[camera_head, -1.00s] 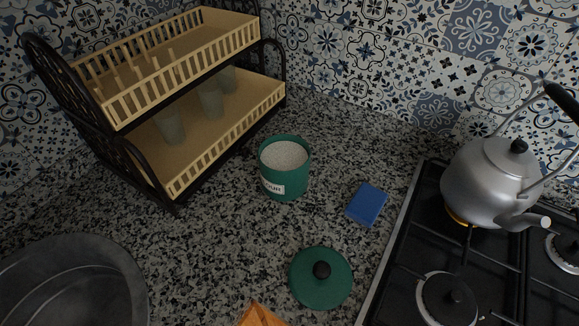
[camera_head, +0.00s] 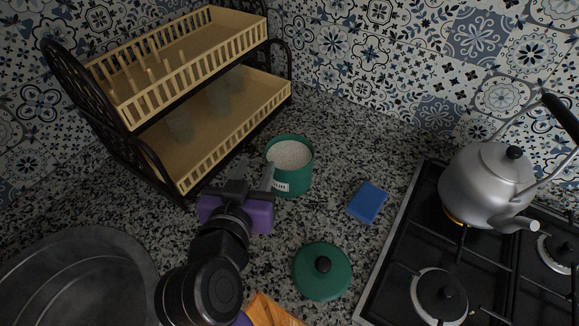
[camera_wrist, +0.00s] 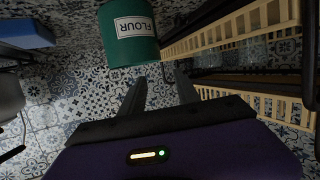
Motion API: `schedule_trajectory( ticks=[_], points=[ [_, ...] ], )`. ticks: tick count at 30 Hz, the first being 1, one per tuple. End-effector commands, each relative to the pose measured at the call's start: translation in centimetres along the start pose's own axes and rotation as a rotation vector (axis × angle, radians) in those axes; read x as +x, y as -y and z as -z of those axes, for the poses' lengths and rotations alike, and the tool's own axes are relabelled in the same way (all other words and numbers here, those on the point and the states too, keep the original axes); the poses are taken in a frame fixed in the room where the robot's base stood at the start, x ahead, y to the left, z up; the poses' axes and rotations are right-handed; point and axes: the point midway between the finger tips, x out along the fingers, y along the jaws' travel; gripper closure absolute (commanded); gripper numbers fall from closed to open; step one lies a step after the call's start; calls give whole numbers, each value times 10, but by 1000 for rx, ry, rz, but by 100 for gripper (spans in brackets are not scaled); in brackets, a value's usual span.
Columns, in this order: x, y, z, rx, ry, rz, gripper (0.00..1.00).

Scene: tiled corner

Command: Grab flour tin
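The green flour tin (camera_head: 291,177) stands open on the granite counter, full of white flour, with a white label on its front. It also shows in the wrist view (camera_wrist: 127,45), upper left of centre, with "FLOUR" on its label. Its green lid (camera_head: 322,276) with a black knob lies on the counter in front of it. My gripper (camera_head: 254,172) is just left of the tin in the head view, fingers pointing toward it. In the wrist view (camera_wrist: 160,79) the two fingers are apart with nothing between them. The tin appears beyond the fingertips, not between them.
A two-tier dish rack (camera_head: 175,85) with glasses stands close behind left. A blue sponge (camera_head: 367,202) lies right of the tin. A kettle (camera_head: 492,185) sits on the black stove (camera_head: 400,287) at right. A round sink (camera_head: 75,275) is at front left. An orange cloth (camera_head: 270,312) lies at the front.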

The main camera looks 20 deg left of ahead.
Motion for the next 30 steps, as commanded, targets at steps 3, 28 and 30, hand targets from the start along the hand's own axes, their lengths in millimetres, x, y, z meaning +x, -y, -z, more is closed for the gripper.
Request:
schedule_trajectory(
  ticks=[3, 28, 30],
  points=[
    [-6, 10, 5, 57, 60, -60, 62],
    [76, 1, -4, 84, 95, -99, 62],
    [86, -1, -6, 85, 96, -99, 62]
  ],
)
